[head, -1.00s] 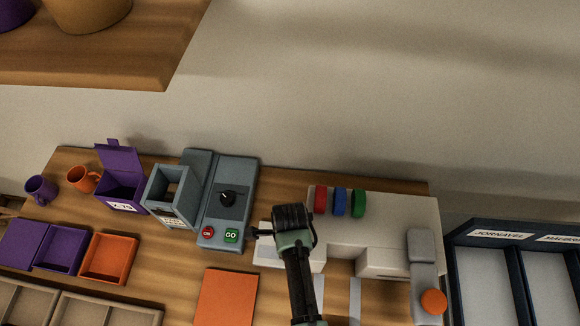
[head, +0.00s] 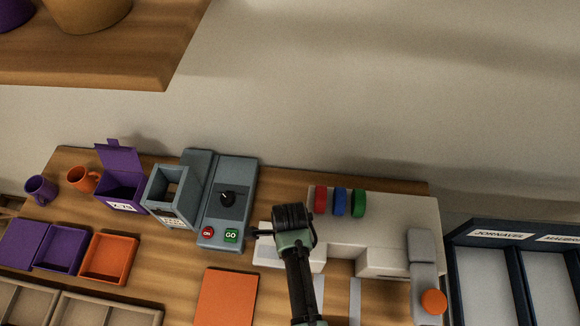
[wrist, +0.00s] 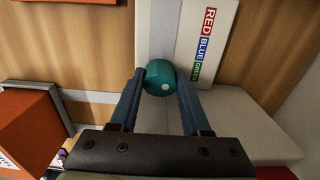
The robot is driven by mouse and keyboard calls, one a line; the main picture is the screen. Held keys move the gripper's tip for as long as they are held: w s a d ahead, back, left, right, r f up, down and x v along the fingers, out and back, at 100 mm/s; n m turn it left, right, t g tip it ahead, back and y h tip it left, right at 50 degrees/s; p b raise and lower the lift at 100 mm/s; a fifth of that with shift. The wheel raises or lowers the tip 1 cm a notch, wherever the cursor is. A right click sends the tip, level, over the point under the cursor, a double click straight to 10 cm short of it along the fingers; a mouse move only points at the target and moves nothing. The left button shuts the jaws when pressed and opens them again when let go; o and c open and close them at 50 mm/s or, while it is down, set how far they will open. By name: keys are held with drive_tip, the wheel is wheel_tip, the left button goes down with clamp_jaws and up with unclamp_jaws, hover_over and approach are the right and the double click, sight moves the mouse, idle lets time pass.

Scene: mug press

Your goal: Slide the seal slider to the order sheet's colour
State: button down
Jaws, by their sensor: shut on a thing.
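The seal slider's teal knob (wrist: 160,78) sits between the fingers of my gripper (wrist: 161,74) in the wrist view, and the gripper is shut on it. Beside its track, a white panel (wrist: 196,45) carries the labels RED, BLUE and GREEN from top to bottom. The knob is nearest the GREEN label, slightly below its level. In the head view my gripper (head: 284,232) is over the left part of the white station (head: 390,238) and hides the knob. I cannot make out a readable order sheet; an orange panel (head: 226,297) lies left of my arm.
A grey press (head: 228,215) with a dial stands to the left. A purple box (head: 122,190) and mugs are farther left.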

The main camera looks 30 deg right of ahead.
drive_tip(key=shift+w+a, duration=0.45)
drive_tip(key=shift+a, duration=0.3)
drive_tip(key=shift+w+a, duration=0.45)
drive_tip(key=shift+a, duration=0.25)
drive_tip(key=shift+c, duration=1.8)
unclamp_jaws()
drive_tip(key=shift+r, duration=0.1)
wheel_tip(320, 180, up, 13)
drive_tip(key=shift+b, duration=0.3)
